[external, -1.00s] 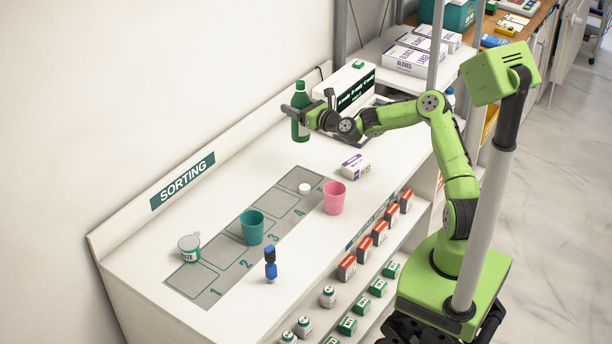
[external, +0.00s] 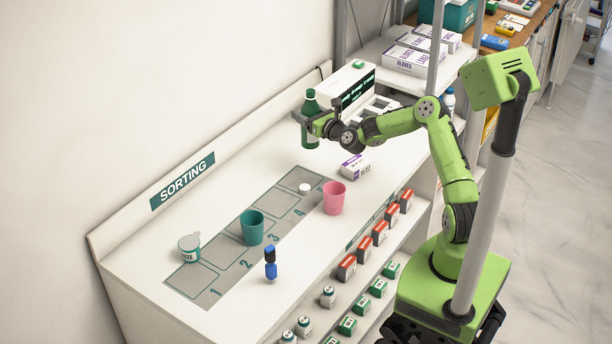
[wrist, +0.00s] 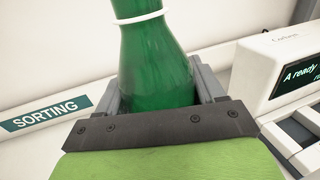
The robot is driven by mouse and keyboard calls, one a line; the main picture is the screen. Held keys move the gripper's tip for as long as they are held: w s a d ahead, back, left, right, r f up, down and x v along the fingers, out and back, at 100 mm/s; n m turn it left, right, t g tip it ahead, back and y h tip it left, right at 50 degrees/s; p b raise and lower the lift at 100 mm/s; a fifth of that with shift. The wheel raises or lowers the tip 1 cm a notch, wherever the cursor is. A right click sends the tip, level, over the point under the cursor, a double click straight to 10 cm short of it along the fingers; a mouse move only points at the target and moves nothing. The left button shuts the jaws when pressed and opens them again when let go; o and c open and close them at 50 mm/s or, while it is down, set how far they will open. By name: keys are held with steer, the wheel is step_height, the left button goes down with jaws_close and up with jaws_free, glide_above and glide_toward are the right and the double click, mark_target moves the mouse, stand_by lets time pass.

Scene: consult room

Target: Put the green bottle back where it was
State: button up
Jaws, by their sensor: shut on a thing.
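The green bottle (external: 311,122) is upright in my gripper (external: 306,117) near the back of the white counter, in front of the white machine. Whether its base touches the counter I cannot tell. In the wrist view the green bottle (wrist: 156,70) stands between the two grey fingers of my gripper (wrist: 160,88), which are shut on it. Its top and its base are outside that view. A grey mat (external: 221,262) with numbered squares lies on the counter, to the left of and nearer than the bottle.
A teal cup (external: 252,228), a small white round thing (external: 305,188) and a lidded white jar (external: 189,247) are on or by the mat. A pink cup (external: 334,198), a blue bottle (external: 270,265) and a white box (external: 355,166) stand nearby. The machine (external: 346,86) is behind the bottle.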

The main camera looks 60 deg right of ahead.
mark_target(307, 136)
step_height(307, 136, down, 9)
steer(key=b, duration=0.3)
steer(key=shift+r, duration=0.2)
steer(key=shift+f, duration=0.1)
steer(key=o, duration=1.2)
